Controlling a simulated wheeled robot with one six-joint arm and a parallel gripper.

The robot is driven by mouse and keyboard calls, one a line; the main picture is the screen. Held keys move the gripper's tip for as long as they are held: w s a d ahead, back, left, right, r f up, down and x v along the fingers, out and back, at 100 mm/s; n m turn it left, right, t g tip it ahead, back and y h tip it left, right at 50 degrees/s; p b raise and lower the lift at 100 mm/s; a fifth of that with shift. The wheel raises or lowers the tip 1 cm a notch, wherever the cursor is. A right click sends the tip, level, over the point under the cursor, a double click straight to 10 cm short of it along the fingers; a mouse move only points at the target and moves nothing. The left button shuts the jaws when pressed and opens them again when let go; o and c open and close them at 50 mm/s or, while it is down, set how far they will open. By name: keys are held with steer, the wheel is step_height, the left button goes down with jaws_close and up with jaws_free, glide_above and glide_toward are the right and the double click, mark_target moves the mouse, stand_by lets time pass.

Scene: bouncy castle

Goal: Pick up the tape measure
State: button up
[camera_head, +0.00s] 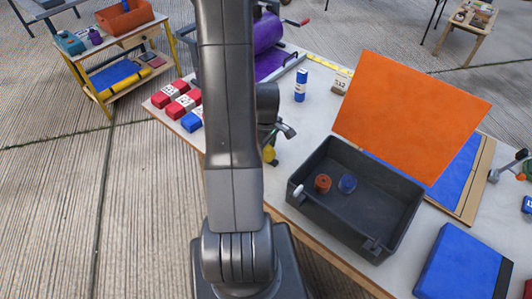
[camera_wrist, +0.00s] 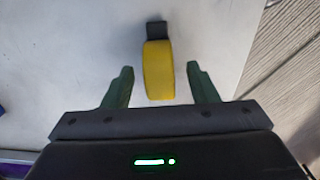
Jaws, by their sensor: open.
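The tape measure (camera_wrist: 158,72) shows in the wrist view as a yellow, rounded body with a dark block (camera_wrist: 157,30) at its far end, on the pale tabletop. My gripper (camera_wrist: 160,82) is open, with one green finger on each side of the yellow body and a visible gap on both sides. The fingers appear apart from it. In the head view only a small yellow part of what looks like the tape measure (camera_head: 269,154) shows beside my arm. My arm hides much of that area, and my gripper (camera_head: 283,132) is partly seen there.
A dark open bin (camera_head: 372,193) with red and blue round items stands to the right, with an orange panel (camera_head: 412,112) behind it. Red and white boxes (camera_head: 183,103) sit to the left. A blue and white cylinder (camera_head: 300,86) stands behind. The table (camera_head: 320,115) is bare around the tape measure.

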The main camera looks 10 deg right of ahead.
mark_target(266, 153)
steer(key=shift+f, duration=1.6)
jaws_close()
steer(key=shift+w, duration=0.1)
